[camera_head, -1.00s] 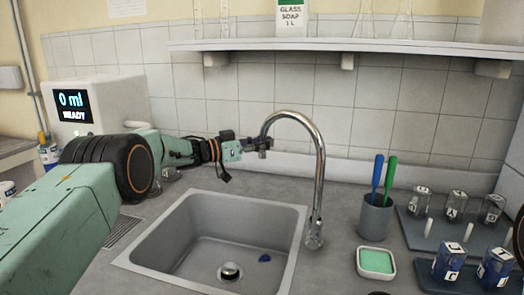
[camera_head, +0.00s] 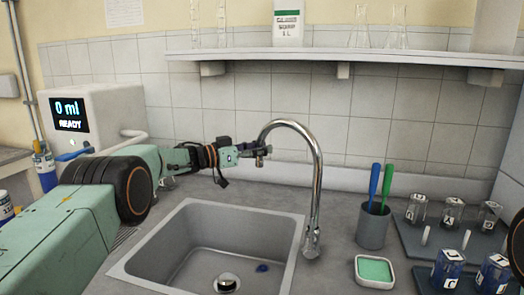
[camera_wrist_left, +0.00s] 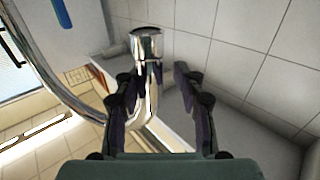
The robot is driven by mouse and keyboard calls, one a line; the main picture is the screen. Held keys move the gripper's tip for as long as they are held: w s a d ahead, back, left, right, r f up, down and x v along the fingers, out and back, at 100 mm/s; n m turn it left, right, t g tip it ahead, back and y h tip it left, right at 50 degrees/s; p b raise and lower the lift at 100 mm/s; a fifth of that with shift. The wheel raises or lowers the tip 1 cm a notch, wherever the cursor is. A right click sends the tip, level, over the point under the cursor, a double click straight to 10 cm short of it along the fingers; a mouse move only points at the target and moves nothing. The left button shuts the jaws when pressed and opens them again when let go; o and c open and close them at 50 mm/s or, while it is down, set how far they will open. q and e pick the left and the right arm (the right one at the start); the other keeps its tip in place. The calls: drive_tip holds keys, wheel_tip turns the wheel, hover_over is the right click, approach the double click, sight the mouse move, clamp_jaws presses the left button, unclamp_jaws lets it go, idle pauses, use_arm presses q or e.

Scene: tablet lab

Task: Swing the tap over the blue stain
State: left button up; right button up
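The chrome tap (camera_head: 318,185) rises from the right side of the sink (camera_head: 175,220), and its curved neck arches left. The spout end hangs over the sink, high above it. The blue stain (camera_head: 262,268) is a small patch on the basin floor, right of the drain. My left gripper (camera_head: 258,150) is at the spout end. In the left wrist view, the tap's spout (camera_wrist_left: 147,75) lies between the two spread fingers of that gripper (camera_wrist_left: 155,78), close to the left-hand finger, with a gap to the right-hand one. My right gripper is not seen.
A grey cup (camera_head: 372,228) with a blue and a green brush stands right of the tap. A green sponge in a white dish (camera_head: 374,270) is in front of it. Trays of labelled jars (camera_head: 453,210) fill the right. A dispenser (camera_head: 100,112) reading 0 ml stands at left.

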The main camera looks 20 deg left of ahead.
use_arm(q)
drive_tip(key=shift+o, duration=0.5)
drive_tip(key=shift+d+f, duration=0.2)
drive_tip(key=shift+d, duration=0.05)
drive_tip(key=shift+a, duration=0.1)
drive_tip(key=shift+s+a, duration=0.4)
drive_tip(key=shift+a, duration=0.1)
drive_tip(key=v, duration=1)
drive_tip(key=shift+s+a, duration=0.2)
drive_tip(key=shift+s, duration=0.1)
